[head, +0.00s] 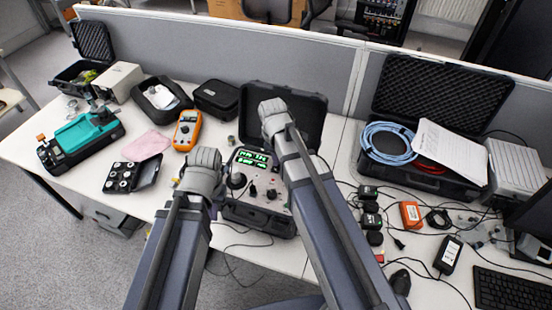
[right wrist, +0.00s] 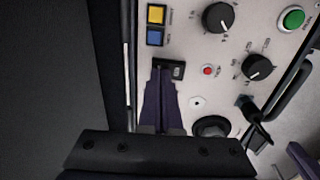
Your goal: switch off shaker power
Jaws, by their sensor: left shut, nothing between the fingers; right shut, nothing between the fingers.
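The unit with the control panel (head: 274,196) sits in an open black case on the table, its displays lit green. The right wrist view shows the panel (right wrist: 185,110) close up: a black rocker switch (right wrist: 180,69), a small red light (right wrist: 208,70), two black knobs, a green button (right wrist: 292,18), and yellow and blue buttons. My right gripper (right wrist: 163,72) is shut and empty, its purple fingertips at the left side of the rocker switch, partly over it. I cannot tell whether they touch it. In the head view my arms hide both grippers and part of the panel.
An orange multimeter (head: 187,130), a black box of small parts (head: 131,176) and a teal device (head: 88,130) lie left. An open case with blue cable (head: 388,140) stands right. Cables and small boxes crowd the table right of my right arm. A grey partition (head: 230,50) runs behind.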

